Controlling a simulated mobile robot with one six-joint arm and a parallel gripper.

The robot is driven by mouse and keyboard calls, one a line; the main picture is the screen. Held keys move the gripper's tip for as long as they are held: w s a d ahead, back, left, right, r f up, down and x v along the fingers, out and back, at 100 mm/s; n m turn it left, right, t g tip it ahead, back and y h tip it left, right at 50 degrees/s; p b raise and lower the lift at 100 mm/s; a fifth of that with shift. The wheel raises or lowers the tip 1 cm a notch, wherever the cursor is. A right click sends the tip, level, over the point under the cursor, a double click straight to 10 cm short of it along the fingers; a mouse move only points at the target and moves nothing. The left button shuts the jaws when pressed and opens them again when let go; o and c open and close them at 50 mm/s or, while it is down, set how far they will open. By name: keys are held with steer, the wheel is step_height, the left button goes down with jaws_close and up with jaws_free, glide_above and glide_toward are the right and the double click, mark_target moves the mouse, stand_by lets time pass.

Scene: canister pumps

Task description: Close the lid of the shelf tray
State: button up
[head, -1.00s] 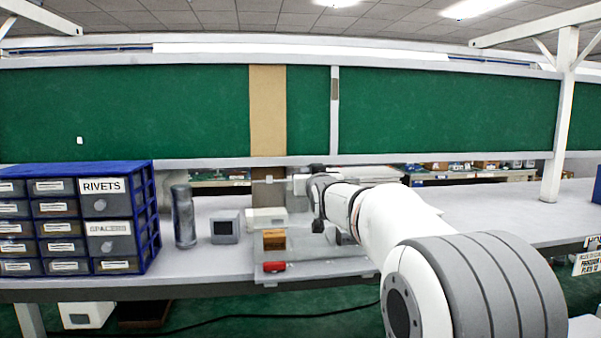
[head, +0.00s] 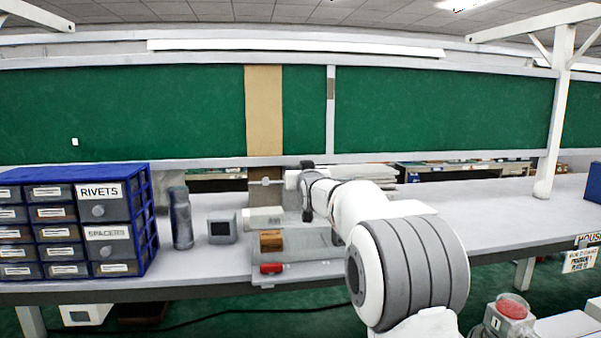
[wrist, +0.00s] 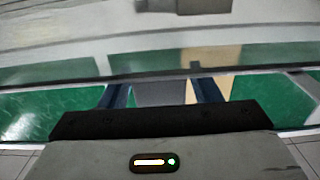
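My arm hides part of the tray's right side.
A blue drawer cabinet (head: 147,210), a grey cylinder (head: 181,220) and a small grey box (head: 222,229) stand left of the tray. A white box (head: 263,213) is behind it. The bench's right side (head: 490,215) is mostly clear. A red-topped device (head: 512,307) is at lower right.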

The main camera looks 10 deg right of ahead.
steer(key=shift+a, duration=0.1)
jaws_close()
stand_by(0.3)
steer(key=shift+s+b, duration=0.1)
steer(key=shift+b, duration=0.25)
